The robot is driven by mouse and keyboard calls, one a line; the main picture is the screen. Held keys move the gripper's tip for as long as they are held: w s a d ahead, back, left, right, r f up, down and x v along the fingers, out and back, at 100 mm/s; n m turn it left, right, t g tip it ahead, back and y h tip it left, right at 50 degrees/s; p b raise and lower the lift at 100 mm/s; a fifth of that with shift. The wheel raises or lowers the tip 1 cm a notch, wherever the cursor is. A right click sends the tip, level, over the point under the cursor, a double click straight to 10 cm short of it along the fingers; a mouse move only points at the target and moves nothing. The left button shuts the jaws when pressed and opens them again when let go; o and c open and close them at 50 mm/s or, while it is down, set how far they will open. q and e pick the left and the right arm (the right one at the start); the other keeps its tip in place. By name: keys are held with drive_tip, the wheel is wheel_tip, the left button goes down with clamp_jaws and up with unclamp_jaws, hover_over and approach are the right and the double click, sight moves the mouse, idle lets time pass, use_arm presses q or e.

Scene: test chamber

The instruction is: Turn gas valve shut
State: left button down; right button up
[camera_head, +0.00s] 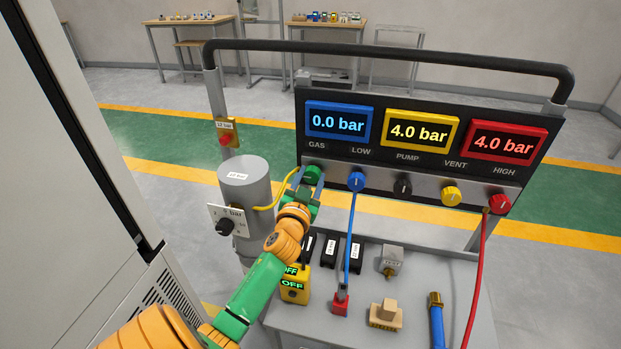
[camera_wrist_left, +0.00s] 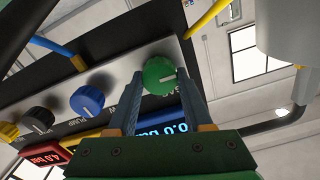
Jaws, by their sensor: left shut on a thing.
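The gas valve is a green knob (camera_head: 313,173) under the GAS label at the left end of the panel (camera_head: 430,150). My left gripper (camera_head: 310,184) reaches it from the front left. In the left wrist view the green knob (camera_wrist_left: 159,76) sits between the two fingers of the left gripper (camera_wrist_left: 155,92), which are shut on it. A white mark shows on the knob's face. The blue display (camera_head: 338,122) above reads 0.0 bar. The yellow display (camera_head: 420,131) and the red display (camera_head: 506,143) each read 4.0 bar. My right gripper is not in view.
Beside the green knob are a blue knob (camera_head: 356,181), a black knob (camera_head: 402,186), a yellow knob (camera_head: 451,196) and a red knob (camera_head: 499,203). A grey cylinder (camera_head: 246,192) stands left of my gripper. Blue (camera_head: 351,235) and red hoses (camera_head: 477,270) hang over the cart top.

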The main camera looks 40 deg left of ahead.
use_arm(q)
drive_tip(key=m, duration=0.4)
drive_tip(key=shift+p, duration=0.35)
drive_tip(key=m, duration=0.4)
drive_tip(key=shift+m, duration=0.3)
drive_tip(key=m+p, duration=0.1)
drive_tip(key=m, duration=0.4)
drive_tip(key=shift+m, duration=1.9)
drive_tip(key=shift+w+r+m+p, duration=0.1)
drive_tip(key=shift+m+p, duration=0.2)
drive_tip(key=c, duration=0.5)
unclamp_jaws()
drive_tip(key=shift+o, duration=1)
drive_tip(key=shift+a, duration=0.1)
drive_tip(key=shift+f, duration=0.2)
